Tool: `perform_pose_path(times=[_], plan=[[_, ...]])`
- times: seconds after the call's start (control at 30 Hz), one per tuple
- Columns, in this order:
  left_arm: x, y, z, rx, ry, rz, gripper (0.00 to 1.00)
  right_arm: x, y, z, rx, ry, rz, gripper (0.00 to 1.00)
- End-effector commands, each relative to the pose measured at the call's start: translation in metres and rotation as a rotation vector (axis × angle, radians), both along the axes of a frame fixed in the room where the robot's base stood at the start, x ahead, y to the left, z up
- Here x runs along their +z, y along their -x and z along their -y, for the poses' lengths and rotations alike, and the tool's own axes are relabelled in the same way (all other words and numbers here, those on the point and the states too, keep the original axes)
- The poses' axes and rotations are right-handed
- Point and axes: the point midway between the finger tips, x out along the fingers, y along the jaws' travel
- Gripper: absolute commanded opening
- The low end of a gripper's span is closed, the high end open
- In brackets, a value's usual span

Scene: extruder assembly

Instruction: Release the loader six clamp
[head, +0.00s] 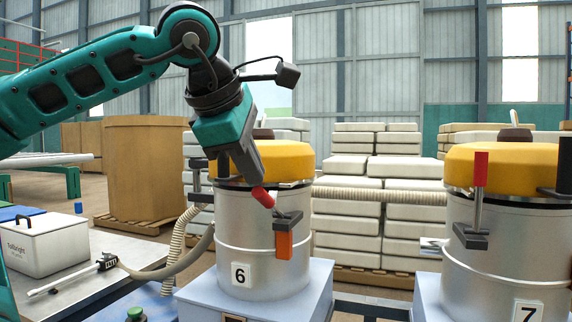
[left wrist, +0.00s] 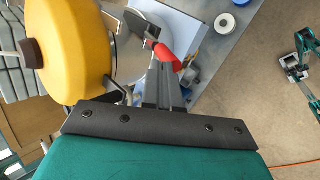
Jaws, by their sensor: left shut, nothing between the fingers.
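Loader six (head: 262,240) is a grey metal drum with a "6" label and a yellow lid (head: 290,160). Its front clamp (head: 287,222) has a red handle (head: 263,197) tilted up and to the left, and an orange lower piece (head: 285,246). My left gripper (head: 258,180) comes down from above left, beside the lid, with its tips at the red handle's upper end. In the left wrist view the fingers (left wrist: 166,82) are closed together, with the red handle (left wrist: 167,57) just past their tips. I cannot tell if they touch it. My right gripper is not in view.
Loader seven (head: 500,245) stands at the right, its clamp's red handle (head: 480,170) upright. A ribbed hose (head: 375,195) runs between the loaders. A white case (head: 45,247) sits on a bench at the left. Stacked white sacks (head: 375,168) stand behind.

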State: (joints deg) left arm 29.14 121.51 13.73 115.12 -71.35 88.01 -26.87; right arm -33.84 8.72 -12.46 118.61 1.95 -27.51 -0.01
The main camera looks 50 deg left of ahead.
Motion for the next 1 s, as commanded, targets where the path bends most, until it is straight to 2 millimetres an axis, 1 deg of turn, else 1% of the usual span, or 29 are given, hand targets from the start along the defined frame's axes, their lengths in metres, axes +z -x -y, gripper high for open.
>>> perform_pose_path(times=[0.03,0.1,0.23,0.4,0.6,0.7,1.0], plan=[[-0.016,0.005,0.002,-0.002,-0.023,0.044,0.00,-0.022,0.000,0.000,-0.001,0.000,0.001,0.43],[-0.022,0.009,0.004,0.001,-0.042,0.074,0.00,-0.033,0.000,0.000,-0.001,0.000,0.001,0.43],[-0.034,0.016,0.009,0.001,-0.038,0.067,0.00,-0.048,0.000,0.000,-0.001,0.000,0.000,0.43],[-0.047,0.024,0.013,0.001,-0.036,0.065,0.00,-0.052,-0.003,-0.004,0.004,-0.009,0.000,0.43],[-0.059,0.028,0.015,0.000,-0.035,0.064,0.00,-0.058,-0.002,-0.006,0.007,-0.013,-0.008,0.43],[-0.062,0.029,0.016,0.000,-0.035,0.063,0.00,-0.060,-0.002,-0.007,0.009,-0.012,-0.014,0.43],[-0.067,0.030,0.016,0.000,-0.034,0.059,0.00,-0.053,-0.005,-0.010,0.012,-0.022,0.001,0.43]])
